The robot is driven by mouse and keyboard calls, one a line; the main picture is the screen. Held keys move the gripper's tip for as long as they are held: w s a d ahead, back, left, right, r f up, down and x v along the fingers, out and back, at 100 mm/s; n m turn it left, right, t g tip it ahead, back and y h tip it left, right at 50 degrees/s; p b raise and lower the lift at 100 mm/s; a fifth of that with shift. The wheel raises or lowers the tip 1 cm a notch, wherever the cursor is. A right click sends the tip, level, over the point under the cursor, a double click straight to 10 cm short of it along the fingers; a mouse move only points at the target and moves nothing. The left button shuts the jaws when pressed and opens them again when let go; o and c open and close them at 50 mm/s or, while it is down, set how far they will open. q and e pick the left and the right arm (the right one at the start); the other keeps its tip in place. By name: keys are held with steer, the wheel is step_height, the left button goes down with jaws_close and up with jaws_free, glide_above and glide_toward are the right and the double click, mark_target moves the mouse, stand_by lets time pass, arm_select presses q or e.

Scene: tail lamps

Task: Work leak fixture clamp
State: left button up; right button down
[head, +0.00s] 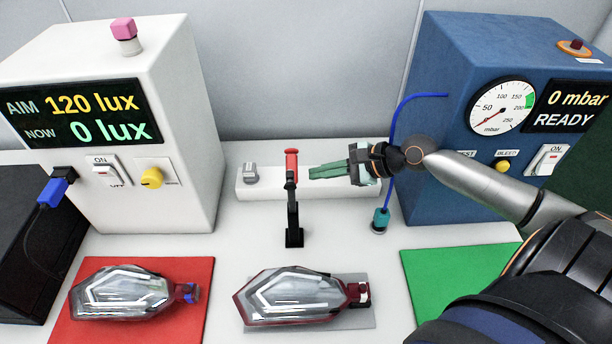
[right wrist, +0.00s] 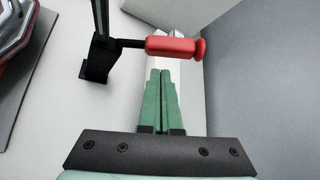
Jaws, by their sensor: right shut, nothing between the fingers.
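The fixture clamp is a black upright toggle (head: 293,215) with a red handle (head: 291,160) at its top, at the middle of the table in the head view. The red handle also shows in the right wrist view (right wrist: 172,46), with the black clamp body (right wrist: 103,62) to its left. My right gripper (head: 311,173) is shut and empty, its green fingers pointing left at the handle from a little to the right. In the right wrist view the fingertips (right wrist: 160,72) lie just below the handle; contact cannot be told. My left gripper is not in view.
A tail lamp (head: 300,296) lies on a grey plate in front of the clamp. Another lamp (head: 130,292) lies on a red mat (head: 190,325). A green mat (head: 430,275) is clear. A white lux box (head: 180,90) and a blue leak tester (head: 450,130), reading READY, flank the clamp.

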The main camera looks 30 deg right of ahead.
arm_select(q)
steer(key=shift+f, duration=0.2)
arm_select(e)
steer(key=shift+x, duration=2)
steer(key=shift+w, duration=0.1)
